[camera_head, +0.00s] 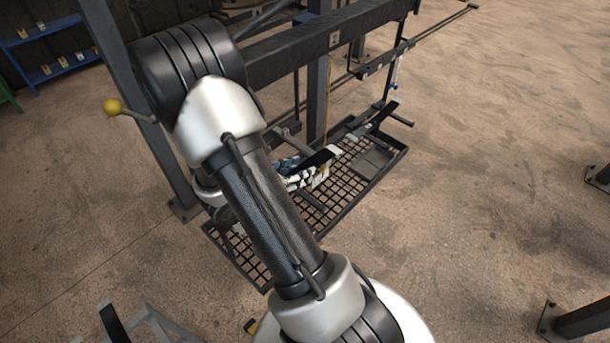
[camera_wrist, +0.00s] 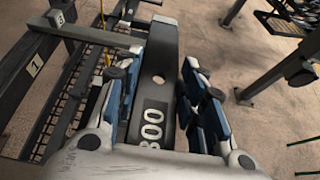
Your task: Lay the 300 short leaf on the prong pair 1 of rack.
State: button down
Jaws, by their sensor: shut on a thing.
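The 300 short leaf (camera_wrist: 157,100) is a dark flat strip with a round hole and a white "300" printed on it. My gripper (camera_wrist: 164,88) is shut on it, with blue-padded fingers on both sides. In the head view, a dark strip end (camera_head: 320,158) shows beside my white gripper (camera_head: 306,180), partly hidden by my arm. The rack's dark beam (camera_head: 290,50) runs above. In the wrist view, a tag "1" (camera_wrist: 35,66) is on the rack at left, and a prong (camera_wrist: 85,36) reaches toward the leaf. I cannot tell whether they touch.
A tag "3" (camera_wrist: 59,18) sits farther along the rack. A mesh tray (camera_head: 247,262) lies low beneath the rack. Another dark strip (camera_head: 382,116) is to the right. A blue shelf (camera_head: 50,67) stands at the back left. Bare floor (camera_head: 490,170) lies to the right.

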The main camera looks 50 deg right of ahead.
jog(key=w+f+b, duration=0.2)
jog(key=w+f, duration=0.1)
jog(key=w, duration=0.3)
jog(key=shift+w+d+b, duration=0.3)
jog(key=shift+d+b, duration=0.05)
dwell(0.5)
jog(key=c, duration=1)
grip_release()
jog(key=shift+o, duration=0.2)
jog(key=v, duration=1.2)
